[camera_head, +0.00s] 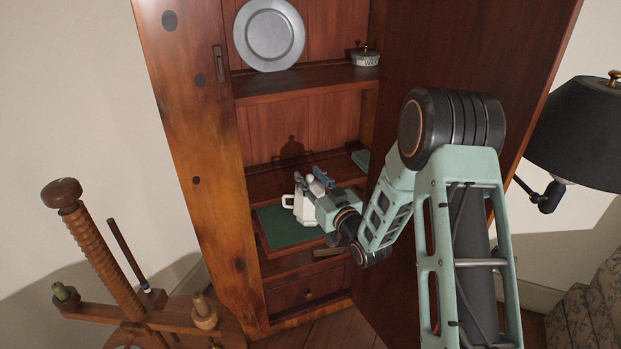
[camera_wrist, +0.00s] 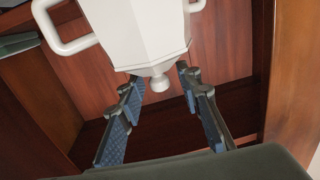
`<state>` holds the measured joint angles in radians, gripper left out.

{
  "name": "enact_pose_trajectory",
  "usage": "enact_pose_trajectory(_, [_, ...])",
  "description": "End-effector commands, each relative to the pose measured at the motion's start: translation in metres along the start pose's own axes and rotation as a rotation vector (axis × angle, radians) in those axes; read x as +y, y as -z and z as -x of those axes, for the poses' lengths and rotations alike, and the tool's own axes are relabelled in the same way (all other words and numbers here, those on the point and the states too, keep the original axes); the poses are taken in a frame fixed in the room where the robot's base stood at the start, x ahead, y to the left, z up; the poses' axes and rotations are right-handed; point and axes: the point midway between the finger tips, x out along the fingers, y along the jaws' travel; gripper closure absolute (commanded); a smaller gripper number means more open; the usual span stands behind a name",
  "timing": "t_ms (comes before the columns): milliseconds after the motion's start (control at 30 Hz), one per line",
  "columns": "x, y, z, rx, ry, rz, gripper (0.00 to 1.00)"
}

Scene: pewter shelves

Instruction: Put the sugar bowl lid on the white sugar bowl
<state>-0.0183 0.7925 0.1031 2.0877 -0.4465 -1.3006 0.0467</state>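The white faceted sugar bowl (camera_head: 305,208) with a side handle stands on the green-topped pull-out board (camera_head: 275,228) in the cabinet. In the wrist view, the bowl (camera_wrist: 125,30) appears upside down at the top. The white lid, with its round knob (camera_wrist: 159,84), sits at the bowl's mouth; I cannot tell if it is fully seated. My gripper (camera_head: 318,181) is at the top of the bowl. In the wrist view, its blue-padded fingers (camera_wrist: 162,78) are spread on either side of the knob, with visible gaps, and hold nothing.
A cabinet shelf (camera_head: 275,185) lies behind the bowl. A pewter plate (camera_head: 269,35) and a small lidded pot (camera_head: 365,58) are on the upper shelf. The open cabinet door (camera_head: 460,55) is at right, a wooden screw stand (camera_head: 100,245) at left, and a black lamp (camera_head: 590,130) at far right.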

Motion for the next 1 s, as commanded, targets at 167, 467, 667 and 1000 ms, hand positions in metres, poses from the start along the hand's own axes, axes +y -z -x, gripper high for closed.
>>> enact_pose_trajectory(167, [0.000, 0.003, 0.000, 0.000, 0.000, 0.000, 0.68])
enact_pose_trajectory(467, [0.001, 0.002, 0.048, -0.002, -0.003, -0.001, 0.68])
enact_pose_trajectory(667, [0.001, 0.002, 0.090, -0.001, -0.003, -0.001, 0.68])
enact_pose_trajectory(1000, [0.000, 0.002, 0.120, 0.000, 0.000, -0.001, 0.68])
